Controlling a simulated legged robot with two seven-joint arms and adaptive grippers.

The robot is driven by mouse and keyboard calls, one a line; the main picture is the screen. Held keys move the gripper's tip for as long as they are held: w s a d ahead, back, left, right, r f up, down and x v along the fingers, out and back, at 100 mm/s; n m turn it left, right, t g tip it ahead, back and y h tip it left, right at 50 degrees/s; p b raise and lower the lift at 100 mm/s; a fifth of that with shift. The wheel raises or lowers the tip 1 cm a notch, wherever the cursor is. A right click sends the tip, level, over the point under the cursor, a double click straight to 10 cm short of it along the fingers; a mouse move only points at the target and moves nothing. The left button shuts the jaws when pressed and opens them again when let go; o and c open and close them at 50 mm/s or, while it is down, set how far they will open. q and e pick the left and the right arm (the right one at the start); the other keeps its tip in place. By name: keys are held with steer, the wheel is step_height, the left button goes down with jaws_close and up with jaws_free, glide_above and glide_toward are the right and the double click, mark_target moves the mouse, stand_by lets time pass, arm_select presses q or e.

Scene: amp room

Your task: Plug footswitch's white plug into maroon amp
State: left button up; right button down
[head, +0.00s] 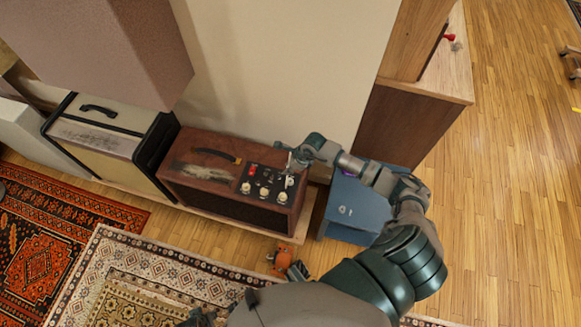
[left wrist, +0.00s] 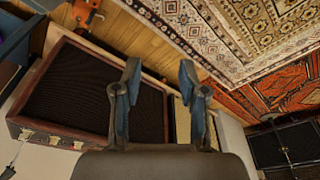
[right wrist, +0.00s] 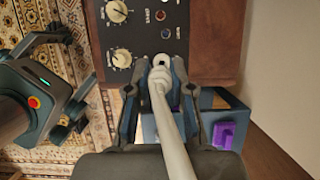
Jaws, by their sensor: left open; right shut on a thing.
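The maroon amp (head: 235,175) stands by the wall, its black control panel (head: 268,187) at its right end. My right gripper (head: 291,160) is over that end of the panel. In the right wrist view it is shut on the white plug (right wrist: 160,77), and the white cable (right wrist: 178,140) trails toward the camera. The plug points at the panel (right wrist: 147,25) near its end; whether its tip touches a jack is hidden. My left gripper (left wrist: 158,85) is open and empty, above the floor before the amp. An orange device (head: 283,262), possibly the footswitch, lies on the floor.
A blue box (head: 350,207) stands right of the amp, with a purple item (right wrist: 228,135) in it. A cream amp (head: 95,135) stands left. A large cabinet (head: 105,45) overhangs at upper left. Patterned rugs (head: 160,270) cover the floor in front.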

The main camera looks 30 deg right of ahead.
steer(key=shift+d+f+b, duration=0.3)
steer(key=shift+d+f, duration=0.1)
steer(key=shift+f, duration=0.2)
steer(key=shift+a+f+b, duration=0.2)
steer(key=shift+f+b, duration=0.45)
steer(key=shift+f, duration=0.2)
steer(key=shift+a+f, duration=0.15)
steer(key=shift+f, duration=0.1)
steer(key=shift+f+b, duration=0.5)
steer(key=shift+b, duration=0.1)
steer(key=shift+f, duration=0.15)
steer(key=shift+d+f, duration=0.35)
arm_select(q)
step_height(320, 180, up, 8)
steer(key=w+d+t, duration=0.1)
steer(key=w+t, duration=0.1)
steer(key=shift+w+d+f, duration=0.25)
steer(key=shift+w, duration=0.05)
arm_select(e)
steer(key=shift+a, duration=0.1)
arm_select(q)
steer(key=shift+a, duration=0.25)
arm_select(e)
steer(key=shift+a+r, duration=0.15)
steer(key=shift+a, duration=0.1)
